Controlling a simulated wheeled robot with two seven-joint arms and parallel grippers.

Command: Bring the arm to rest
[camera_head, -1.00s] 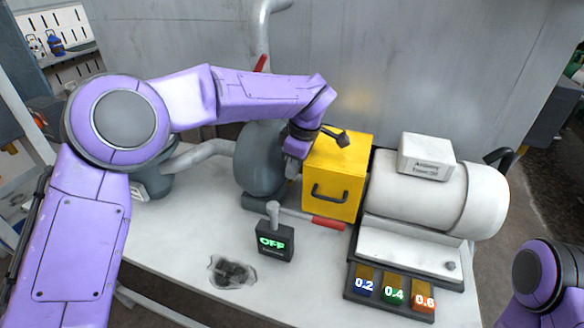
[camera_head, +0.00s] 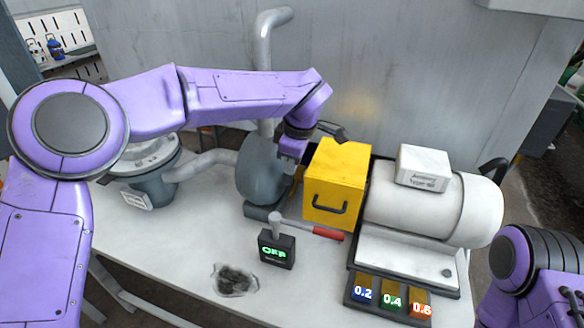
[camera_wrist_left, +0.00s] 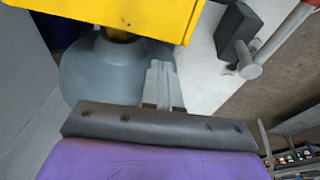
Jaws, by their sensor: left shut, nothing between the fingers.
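My purple left arm reaches in from the left across the bench in the head view. Its gripper (camera_head: 292,152) points down in front of the grey rounded pump housing (camera_head: 262,172), just left of the yellow box (camera_head: 337,180). In the left wrist view the gripper's pale fingers (camera_wrist_left: 160,85) are together and empty. The grey housing (camera_wrist_left: 95,72) lies beyond them and the yellow box (camera_wrist_left: 150,15) is at the top. My right arm shows only in part at the lower right of the head view; its gripper is out of the picture.
A white motor cylinder (camera_head: 425,205) stands right of the yellow box. Blocks marked 0.2, 0.4 and 0.6 sit in a tray (camera_head: 352,299). The bench's front left (camera_head: 150,245) is clear.

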